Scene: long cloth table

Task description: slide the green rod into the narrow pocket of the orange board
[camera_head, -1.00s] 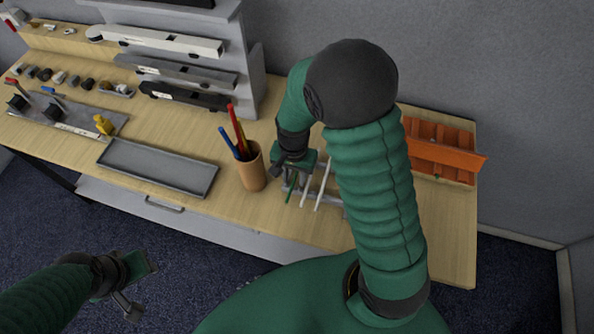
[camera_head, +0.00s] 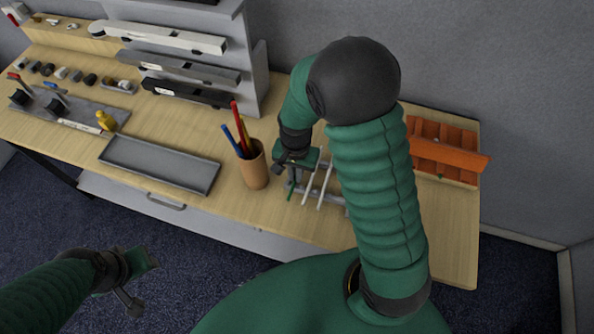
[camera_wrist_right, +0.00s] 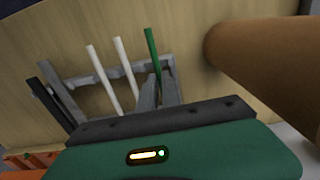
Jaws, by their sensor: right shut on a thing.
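The green rod (camera_head: 291,189) stands in a grey rack (camera_head: 333,198) beside two white rods (camera_head: 325,185). My right gripper (camera_head: 292,177) is shut on the green rod, at the rack's left end. In the right wrist view the green rod (camera_wrist_right: 152,42) rises between the fingers (camera_wrist_right: 158,90), and its lower end is hidden. The orange board (camera_head: 448,156) lies at the table's right end, partly behind my right arm. Its narrow pocket cannot be made out. My left gripper (camera_head: 139,283) is empty, off the table's front; its opening is unclear.
A brown cup (camera_head: 254,168) with pens stands close to the left of my right gripper. A grey tray (camera_head: 160,165) lies farther left. Shelves (camera_head: 190,70) stand at the back. The table (camera_head: 452,230) is bare in front of the orange board.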

